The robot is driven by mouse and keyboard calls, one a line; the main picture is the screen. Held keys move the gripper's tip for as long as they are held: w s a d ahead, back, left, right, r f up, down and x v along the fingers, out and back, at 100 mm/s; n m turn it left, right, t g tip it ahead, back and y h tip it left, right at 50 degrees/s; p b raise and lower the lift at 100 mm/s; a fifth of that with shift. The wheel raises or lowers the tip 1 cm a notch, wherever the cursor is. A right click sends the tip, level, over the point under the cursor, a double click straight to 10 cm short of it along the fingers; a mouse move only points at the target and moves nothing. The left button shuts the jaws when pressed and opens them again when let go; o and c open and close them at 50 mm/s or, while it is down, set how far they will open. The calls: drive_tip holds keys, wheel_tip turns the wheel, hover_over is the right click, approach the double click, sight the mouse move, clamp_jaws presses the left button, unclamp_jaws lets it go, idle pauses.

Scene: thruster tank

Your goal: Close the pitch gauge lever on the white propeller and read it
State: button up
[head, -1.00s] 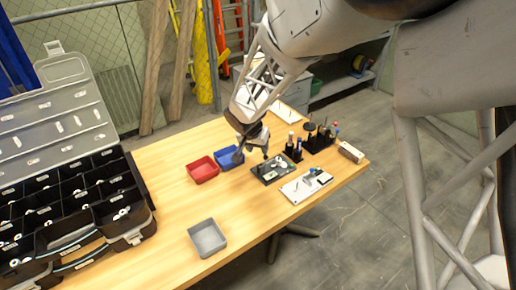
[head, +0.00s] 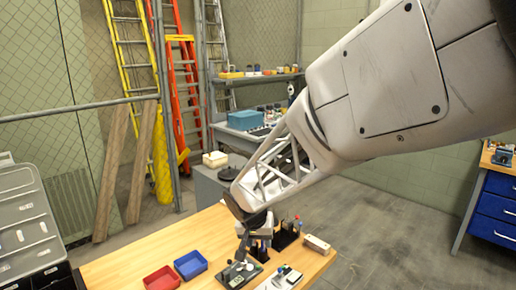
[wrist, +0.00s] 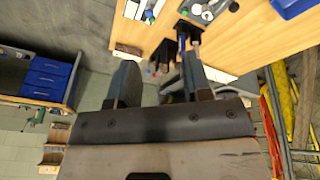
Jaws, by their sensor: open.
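My gripper (head: 242,256) points down over the far side of a dark tray (head: 233,283) on the wooden table. In the wrist view my gripper (wrist: 160,72) is open, its two fingers wide apart with nothing between them. The dark tray holds small white and grey parts; it also shows at the top of the wrist view (wrist: 187,19). A white board (head: 287,280) with small items lies beside it to the right. The white propeller and pitch gauge lever are too small to tell apart for certain.
A blue bin (head: 190,264) and a red bin (head: 162,279) stand left of the dark tray. Black holders with upright tools (head: 286,236) and a pale block (head: 318,245) stand behind and right. An open grey case (head: 28,225) is at the far left.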

drive_tip(key=s+d+r, duration=0.9)
drive_tip(key=s+d, duration=0.3)
drive_tip(key=s, duration=0.2)
drive_tip(key=s+d, duration=0.3)
drive_tip(key=s, duration=0.4)
drive_tip(key=s+d+r+n+y, duration=0.1)
drive_tip(key=s+d, duration=0.2)
drive_tip(key=s, duration=0.5)
drive_tip(key=shift+d+r+y, duration=0.15)
drive_tip(key=shift+r+y, duration=0.05)
drive_tip(key=shift+y, duration=0.1)
drive_tip(key=shift+w, duration=0.1)
